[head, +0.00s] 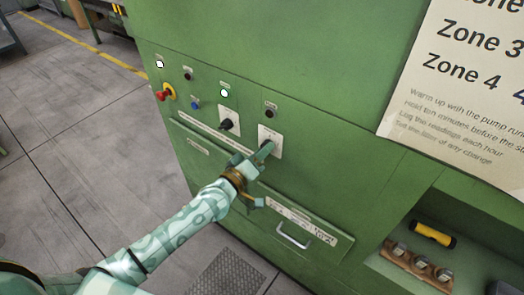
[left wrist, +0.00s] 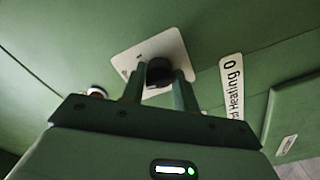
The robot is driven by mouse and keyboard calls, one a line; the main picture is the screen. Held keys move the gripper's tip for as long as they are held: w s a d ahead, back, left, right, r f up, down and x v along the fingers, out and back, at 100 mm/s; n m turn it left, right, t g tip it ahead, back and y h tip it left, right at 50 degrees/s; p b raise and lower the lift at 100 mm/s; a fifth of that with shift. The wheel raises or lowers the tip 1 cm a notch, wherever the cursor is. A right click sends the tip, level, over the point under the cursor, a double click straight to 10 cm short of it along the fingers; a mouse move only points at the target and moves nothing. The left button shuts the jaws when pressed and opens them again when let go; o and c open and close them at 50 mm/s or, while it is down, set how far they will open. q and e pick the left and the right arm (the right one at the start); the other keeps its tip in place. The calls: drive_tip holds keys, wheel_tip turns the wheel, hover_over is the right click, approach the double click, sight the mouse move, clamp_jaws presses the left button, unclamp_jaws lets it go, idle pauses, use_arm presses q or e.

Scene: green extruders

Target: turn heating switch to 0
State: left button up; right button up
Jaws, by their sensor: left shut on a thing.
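My left gripper (head: 263,152) reaches the front of the green machine and is shut on a black switch knob (left wrist: 160,72). The knob sits on a white plate (head: 270,136), the right one of two on the panel. In the left wrist view the fingers stand on both sides of the knob, and the white plate (left wrist: 150,50) shows behind it. A label strip (left wrist: 231,98) beside it reads partly "Heating 0". The fingers hide much of the knob and its markings, so I cannot tell its setting. My right gripper is out of view.
A second black switch (head: 228,124) is on the plate to the left. A red knob (head: 167,93), a blue button (head: 195,104) and white lamps are further left. A drawer handle (head: 294,236) is below. A paper notice (head: 460,100) hangs at right.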

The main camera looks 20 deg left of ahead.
use_arm(q)
drive_tip(key=shift+n, duration=0.8)
drive_tip(key=o, duration=1)
drive_tip(key=shift+c, duration=0.2)
drive_tip(key=v, duration=1.6)
drive_tip(key=shift+s+a, duration=0.1)
drive_tip(key=shift+s, duration=0.05)
